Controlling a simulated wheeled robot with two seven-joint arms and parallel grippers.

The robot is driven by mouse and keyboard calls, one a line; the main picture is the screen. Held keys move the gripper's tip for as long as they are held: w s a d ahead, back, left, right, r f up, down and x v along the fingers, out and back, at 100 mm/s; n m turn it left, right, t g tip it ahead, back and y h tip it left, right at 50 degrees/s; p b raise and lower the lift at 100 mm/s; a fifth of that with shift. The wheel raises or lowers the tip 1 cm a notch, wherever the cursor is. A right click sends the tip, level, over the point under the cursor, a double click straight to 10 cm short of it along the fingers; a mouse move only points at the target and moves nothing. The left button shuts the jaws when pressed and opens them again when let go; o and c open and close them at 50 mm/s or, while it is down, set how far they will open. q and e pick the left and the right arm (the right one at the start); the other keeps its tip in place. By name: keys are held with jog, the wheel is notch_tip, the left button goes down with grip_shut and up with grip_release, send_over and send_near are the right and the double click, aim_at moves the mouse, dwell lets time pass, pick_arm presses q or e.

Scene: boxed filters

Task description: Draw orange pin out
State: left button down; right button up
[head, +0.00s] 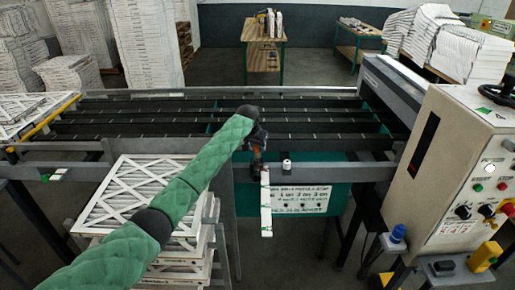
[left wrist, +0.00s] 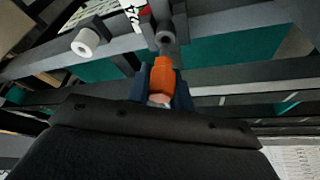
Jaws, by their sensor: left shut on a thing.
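The orange pin (left wrist: 162,76) stands out in the left wrist view, its far end against a grey bracket (left wrist: 166,30) on the conveyor frame. How deep the pin sits in the bracket cannot be told. My left gripper (left wrist: 164,98) is shut on the pin, with one dark finger on each side. In the head view my left gripper (head: 257,168) is at the front rail of the conveyor, above a white hanging strip (head: 266,212); the pin is mostly hidden there. My right gripper is not in view.
A white cylinder (head: 286,166) sits beside the gripper on the rail, and a white sign (head: 300,198) hangs below. A control cabinet (head: 455,170) stands at right. Stacked white filters (head: 140,195) lie under my left arm. The conveyor's dark belts (head: 310,118) are empty.

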pick_arm(q)
jog(key=shift+r+p, duration=0.5)
jog(key=shift+r, duration=0.4)
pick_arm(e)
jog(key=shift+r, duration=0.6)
